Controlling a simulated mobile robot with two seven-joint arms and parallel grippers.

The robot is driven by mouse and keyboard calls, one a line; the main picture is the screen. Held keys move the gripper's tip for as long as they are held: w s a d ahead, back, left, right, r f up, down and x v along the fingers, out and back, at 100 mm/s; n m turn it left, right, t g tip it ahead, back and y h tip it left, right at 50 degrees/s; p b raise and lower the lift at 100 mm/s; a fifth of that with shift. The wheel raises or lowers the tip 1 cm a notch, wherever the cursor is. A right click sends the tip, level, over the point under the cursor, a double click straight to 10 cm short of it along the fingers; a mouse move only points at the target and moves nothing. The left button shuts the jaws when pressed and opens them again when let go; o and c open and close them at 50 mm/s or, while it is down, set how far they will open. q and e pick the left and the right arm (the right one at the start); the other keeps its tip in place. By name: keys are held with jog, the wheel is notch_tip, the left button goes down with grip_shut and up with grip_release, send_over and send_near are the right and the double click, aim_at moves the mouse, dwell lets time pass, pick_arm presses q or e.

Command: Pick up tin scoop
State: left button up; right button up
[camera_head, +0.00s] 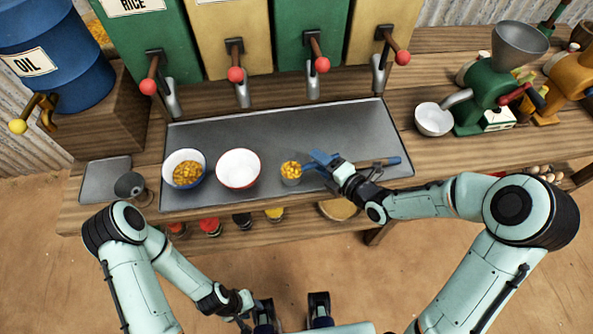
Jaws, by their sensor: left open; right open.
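The tin scoop (291,179) lies on the grey metal tray of the counter, its cup filled with yellow kernels. A wooden handle with a blue end (391,161) shows to the right, past my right gripper; it seems to belong to the scoop, but the stretch between is hidden. My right gripper (314,160) is open at the scoop, its blue fingers just right of the cup. I cannot tell whether they touch it. My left gripper (252,308) is open and empty, low in front of the counter, far from the scoop.
A blue-rimmed bowl of yellow kernels (186,174) and an empty red-rimmed bowl (238,169) stand left of the scoop. Dispensers with red-knobbed levers (235,74) line the back. A green grinder (487,98) and white bowl (433,119) stand right. The tray's back (280,128) is clear.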

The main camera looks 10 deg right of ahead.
jog(key=shift+w+a+f, duration=0.1)
jog(key=shift+w+a, duration=0.15)
jog(key=shift+w, duration=0.1)
jog(key=shift+c, duration=0.3)
grip_shut()
